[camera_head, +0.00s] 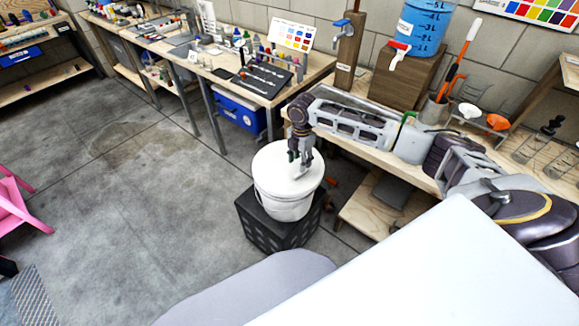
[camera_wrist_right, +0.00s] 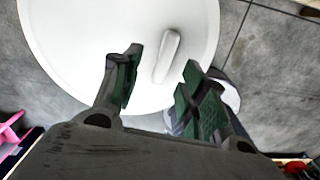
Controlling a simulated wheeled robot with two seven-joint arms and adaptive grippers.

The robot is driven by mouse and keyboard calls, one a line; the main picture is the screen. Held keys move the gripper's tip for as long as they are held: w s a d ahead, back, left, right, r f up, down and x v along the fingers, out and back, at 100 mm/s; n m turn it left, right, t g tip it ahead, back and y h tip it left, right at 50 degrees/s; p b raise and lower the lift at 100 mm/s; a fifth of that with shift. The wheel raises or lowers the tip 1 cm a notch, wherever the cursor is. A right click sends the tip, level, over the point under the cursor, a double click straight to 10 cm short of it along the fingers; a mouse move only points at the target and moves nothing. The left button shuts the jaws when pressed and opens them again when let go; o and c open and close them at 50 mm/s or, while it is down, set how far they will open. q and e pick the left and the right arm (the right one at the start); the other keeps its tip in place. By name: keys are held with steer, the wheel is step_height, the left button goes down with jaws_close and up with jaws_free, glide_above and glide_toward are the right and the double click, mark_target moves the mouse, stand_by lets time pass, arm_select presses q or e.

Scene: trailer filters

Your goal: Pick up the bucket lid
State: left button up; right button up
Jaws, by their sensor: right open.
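The white round bucket lid (camera_head: 272,171) sits on top of a white bucket (camera_head: 284,206) in the head view. In the right wrist view the lid (camera_wrist_right: 80,50) fills the upper left, with a raised white handle (camera_wrist_right: 168,56) near its right part. My right gripper (camera_head: 300,164) points down over the lid. In the wrist view its two green-padded fingers (camera_wrist_right: 158,82) are open, with the handle between and just beyond their tips. Whether they touch the lid is unclear. My left gripper is not in view.
The bucket stands on a black crate (camera_head: 278,234) on the grey concrete floor. A wooden workbench (camera_head: 350,140) runs behind, under my right arm. A blue bin (camera_head: 238,110) sits under the far bench. Open floor lies to the left, with a pink chair (camera_head: 15,200) at its edge.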

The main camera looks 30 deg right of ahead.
mark_target(288, 164)
steer(key=shift+s+d+f, duration=0.1)
steer(key=shift+s+f, duration=0.05)
steer(key=shift+f, duration=1.15)
steer(key=shift+s+d+f, duration=0.1)
steer(key=shift+f, duration=1.2)
jaws_close()
